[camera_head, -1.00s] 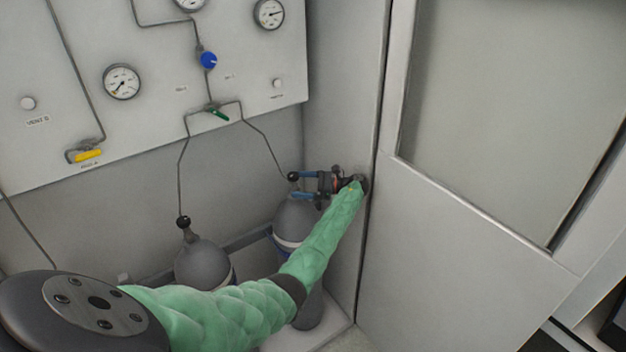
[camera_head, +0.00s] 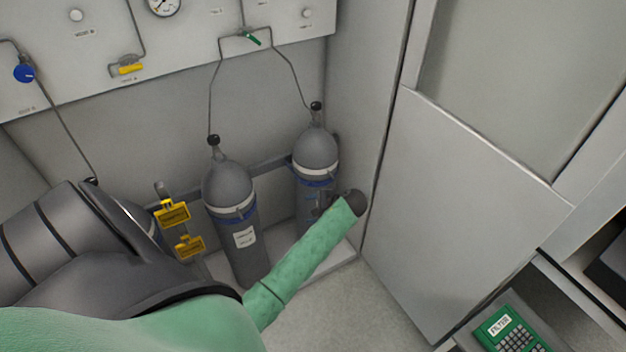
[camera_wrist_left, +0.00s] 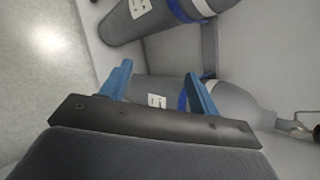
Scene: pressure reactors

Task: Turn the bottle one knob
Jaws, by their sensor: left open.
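Two grey gas bottles stand in the corner, a left one (camera_head: 229,190) and a right one (camera_head: 316,152), each with a black knob on top: left knob (camera_head: 213,141), right knob (camera_head: 316,105). I cannot tell which is bottle one. My left gripper (camera_head: 322,203) is low by the right bottle's body, well below its knob, and mostly hidden by my green-sleeved forearm. In the left wrist view its blue fingers (camera_wrist_left: 158,90) are apart, with a bottle's body (camera_wrist_left: 165,92) beyond them and its valve (camera_wrist_left: 298,126) off to the right. My right gripper is out of view.
A wall panel (camera_head: 190,35) with thin pipes, a gauge and a green valve handle (camera_head: 251,39) is above the bottles. Yellow tags (camera_head: 172,213) hang at left, near my arm. A grey cabinet wall (camera_head: 450,190) closes the right side. Open floor shows in front.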

